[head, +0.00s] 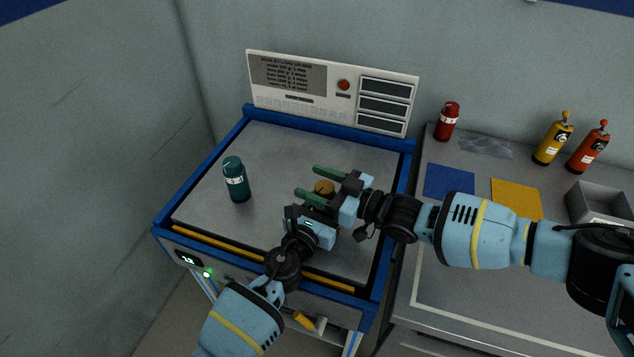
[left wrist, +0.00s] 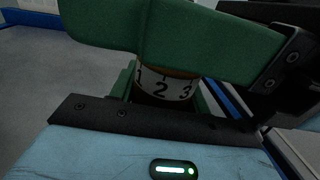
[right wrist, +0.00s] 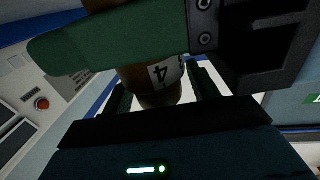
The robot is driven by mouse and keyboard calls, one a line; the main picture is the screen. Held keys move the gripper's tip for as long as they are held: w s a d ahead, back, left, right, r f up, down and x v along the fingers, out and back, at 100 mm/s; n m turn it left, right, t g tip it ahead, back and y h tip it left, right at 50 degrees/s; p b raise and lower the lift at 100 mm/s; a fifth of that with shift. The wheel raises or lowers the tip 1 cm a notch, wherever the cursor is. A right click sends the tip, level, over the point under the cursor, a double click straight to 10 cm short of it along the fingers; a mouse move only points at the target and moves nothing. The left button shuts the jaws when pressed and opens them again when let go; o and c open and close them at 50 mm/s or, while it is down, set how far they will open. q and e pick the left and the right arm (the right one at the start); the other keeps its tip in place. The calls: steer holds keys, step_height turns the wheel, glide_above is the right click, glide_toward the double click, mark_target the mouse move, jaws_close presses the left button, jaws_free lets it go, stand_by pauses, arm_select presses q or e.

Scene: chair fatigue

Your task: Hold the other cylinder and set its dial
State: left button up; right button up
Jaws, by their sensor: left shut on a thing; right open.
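The brown cylinder (head: 324,187) stands toward the right of the blue-rimmed grey platform, mostly hidden by both grippers. Its white numbered band shows 1, 2, 3 in the left wrist view (left wrist: 167,88) and a 4 in the right wrist view (right wrist: 164,72). My left gripper (head: 310,212) comes from the front and is shut on this cylinder. My right gripper (head: 320,186) comes from the right, open, with a green finger on either side of the cylinder. Whether its fingers touch is unclear. A teal cylinder (head: 236,180) with a white band stands upright to the left.
The platform (head: 160,226) has a raised blue rim. A white panel (head: 300,90) with a red button stands behind it. On the right bench are a red bottle (head: 447,121), yellow and orange bottles, blue and yellow mats, and a grey bin (head: 600,203). The platform's left-front area is clear.

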steer(key=c, duration=1)
steer(key=shift+s+a+m+t, duration=0.1)
steer(key=shift+a+m+t, duration=0.1)
steer(key=shift+m+t, duration=0.15)
steer(key=shift+a+r+m+t+h, duration=0.15)
steer(key=shift+a+m+t+h, duration=0.1)
steer(key=shift+m+t+h, duration=0.65)
steer(key=shift+d+r+m+t+h, duration=0.15)
steer(key=shift+m+t+h, duration=0.45)
steer(key=shift+t, duration=0.35)
steer(key=shift+w+d+t+h, duration=0.25)
steer(key=shift+d+t+h, duration=0.05)
steer(key=shift+h, duration=0.1)
